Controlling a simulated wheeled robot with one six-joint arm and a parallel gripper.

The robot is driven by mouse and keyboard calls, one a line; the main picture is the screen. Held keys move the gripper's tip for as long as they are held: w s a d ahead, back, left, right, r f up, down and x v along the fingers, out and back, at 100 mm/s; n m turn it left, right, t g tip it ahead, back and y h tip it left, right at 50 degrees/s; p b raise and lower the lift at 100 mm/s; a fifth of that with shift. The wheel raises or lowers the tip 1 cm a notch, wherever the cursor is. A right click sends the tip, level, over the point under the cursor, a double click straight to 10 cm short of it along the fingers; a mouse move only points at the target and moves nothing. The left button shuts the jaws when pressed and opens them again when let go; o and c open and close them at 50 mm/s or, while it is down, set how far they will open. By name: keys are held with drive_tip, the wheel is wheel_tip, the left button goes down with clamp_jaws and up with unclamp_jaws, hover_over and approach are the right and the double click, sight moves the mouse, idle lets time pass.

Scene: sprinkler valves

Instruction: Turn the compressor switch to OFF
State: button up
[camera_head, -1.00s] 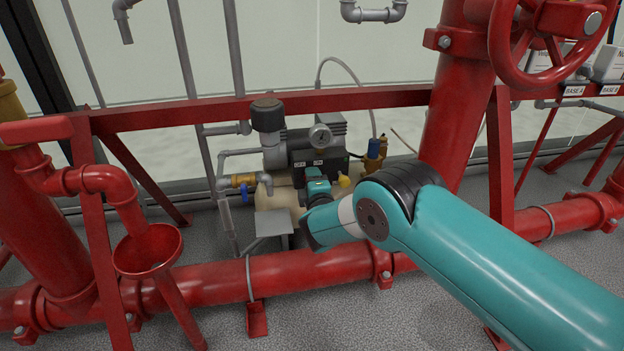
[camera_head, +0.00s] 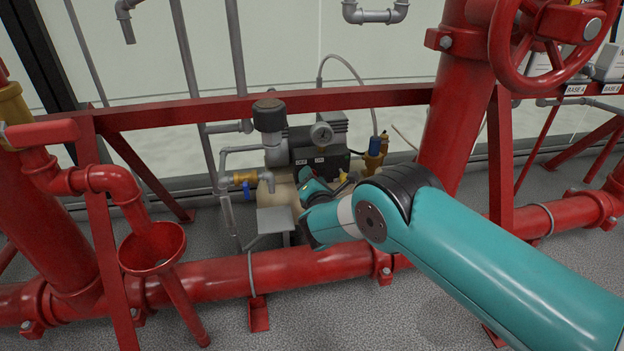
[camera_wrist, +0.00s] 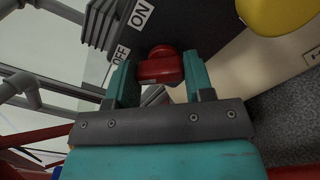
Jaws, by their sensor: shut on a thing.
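The compressor (camera_head: 318,158) stands behind the red pipes in the head view, with a black box, a gauge and a tan tank. Its red switch knob (camera_wrist: 160,66) shows in the wrist view on a dark face. A white OFF label (camera_wrist: 121,54) is beside the knob at upper left, and an ON label (camera_wrist: 140,14) lies farther up. My gripper (camera_wrist: 162,74) is shut on the red knob, with one teal finger on each side. In the head view my gripper (camera_head: 312,182) is tilted at the compressor's front, and the knob is hidden there. I cannot tell exactly which label the knob points to.
A thick red horizontal pipe (camera_head: 215,280) runs below my arm, and a red rail (camera_head: 365,97) runs above the compressor. A red funnel (camera_head: 152,248) is at left. A yellow rounded part (camera_wrist: 275,14) is close to the right finger in the wrist view.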

drive_tip(key=shift+f+n, duration=0.1)
drive_tip(key=shift+n, duration=0.2)
drive_tip(key=o, duration=0.9)
drive_tip(key=shift+s, duration=0.1)
drive_tip(key=p+v, duration=1.7)
drive_tip(key=p, duration=0.2)
drive_tip(key=shift+s+r, duration=0.15)
drive_tip(key=shift+r, duration=0.1)
